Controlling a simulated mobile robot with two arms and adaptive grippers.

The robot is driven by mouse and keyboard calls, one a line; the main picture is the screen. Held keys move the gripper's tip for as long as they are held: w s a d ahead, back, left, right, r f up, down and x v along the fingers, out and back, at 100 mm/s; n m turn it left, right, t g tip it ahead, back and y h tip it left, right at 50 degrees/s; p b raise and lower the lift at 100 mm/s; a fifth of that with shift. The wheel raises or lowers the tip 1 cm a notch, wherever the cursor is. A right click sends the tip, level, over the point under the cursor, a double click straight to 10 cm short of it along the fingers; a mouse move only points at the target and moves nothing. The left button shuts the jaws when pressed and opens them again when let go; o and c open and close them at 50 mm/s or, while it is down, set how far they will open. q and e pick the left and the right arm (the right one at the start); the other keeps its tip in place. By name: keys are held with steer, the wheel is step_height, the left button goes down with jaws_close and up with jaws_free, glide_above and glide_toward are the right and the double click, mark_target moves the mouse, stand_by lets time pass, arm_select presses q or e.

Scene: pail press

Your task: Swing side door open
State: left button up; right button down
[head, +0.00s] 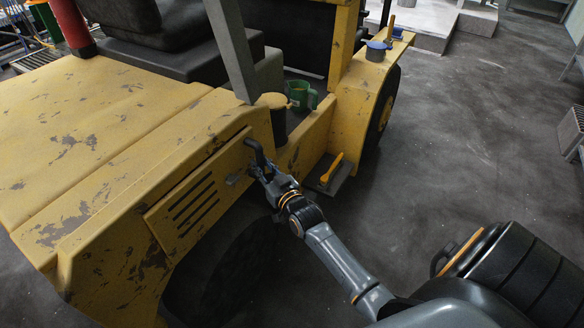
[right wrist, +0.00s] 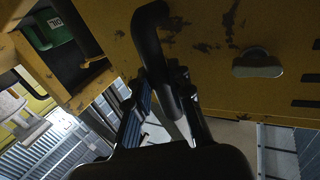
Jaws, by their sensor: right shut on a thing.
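The side door (head: 188,204) is a worn yellow panel with dark slots on the flank of a yellow vehicle. It appears flush or nearly so with the body; I cannot tell if there is a small gap. A black bent handle (head: 257,149) sits at its right end. My right gripper (head: 262,170) is shut on this handle. In the right wrist view the handle (right wrist: 150,22) runs down between the fingers (right wrist: 170,82), whose grip is partly hidden. A small grey latch (right wrist: 257,64) is on the yellow panel beside it. My left gripper is not in view.
A step (head: 328,176) with an orange-handled tool lies right of the gripper. The floor (head: 450,150) to the right is clear.

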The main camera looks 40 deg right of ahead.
steer(key=s+p, duration=0.3)
steer(key=s, duration=0.4)
steer(key=shift+s+d+r+p, duration=0.2)
steer(key=shift+s+d+p, duration=0.1)
steer(key=shift+s+d, duration=0.05)
steer(key=s+a+p, duration=0.1)
steer(key=s+p, duration=0.2)
steer(key=s, duration=0.5)
steer(key=shift+a, duration=0.1)
stand_by(0.3)
